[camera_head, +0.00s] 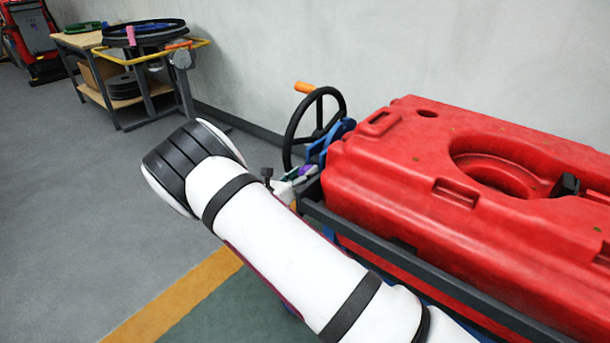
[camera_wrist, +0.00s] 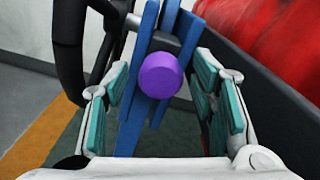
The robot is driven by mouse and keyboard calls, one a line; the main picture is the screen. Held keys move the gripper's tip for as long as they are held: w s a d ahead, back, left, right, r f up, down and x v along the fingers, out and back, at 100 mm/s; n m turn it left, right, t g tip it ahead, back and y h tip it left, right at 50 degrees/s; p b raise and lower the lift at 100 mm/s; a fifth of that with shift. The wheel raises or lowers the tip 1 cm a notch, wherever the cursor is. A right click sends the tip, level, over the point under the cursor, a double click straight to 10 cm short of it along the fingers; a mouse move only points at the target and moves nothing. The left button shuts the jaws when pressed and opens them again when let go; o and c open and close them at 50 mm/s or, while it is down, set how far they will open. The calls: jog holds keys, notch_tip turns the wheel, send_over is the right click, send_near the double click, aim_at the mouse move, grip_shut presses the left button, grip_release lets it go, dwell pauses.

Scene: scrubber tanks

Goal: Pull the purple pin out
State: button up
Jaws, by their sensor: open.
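The purple pin (camera_wrist: 161,75) shows its round head in the wrist view, set against a blue bracket (camera_wrist: 137,122) of upright bars. In the head view the pin (camera_head: 306,171) is a small purple patch beside the black handwheel, mostly hidden. My gripper (camera_wrist: 163,95) is open, with one teal-padded finger on each side of the pin head. A gap shows between the head and each finger in the picture. How far the fingertips are from the pin in depth I cannot tell. In the head view my arm hides most of the gripper.
A black handwheel (camera_head: 289,133) with an orange knob stands left of the bracket, close to my left finger. A large red tank (camera_head: 400,170) on a dark frame (camera_head: 410,262) lies to the right. A wooden workbench (camera_head: 88,40) stands far left. Grey floor at left is clear.

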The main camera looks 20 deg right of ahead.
jog(key=shift+w+d, duration=0.3)
jog(key=shift+d, duration=0.2)
grip_shut()
jog(key=p+v, duration=0.1)
jog(key=v, duration=0.3)
jog(key=shift+s+a, duration=0.1)
jog(key=shift+a, duration=0.1)
grip_release()
jog(key=shift+a, duration=0.1)
jog(key=v, duration=1.2)
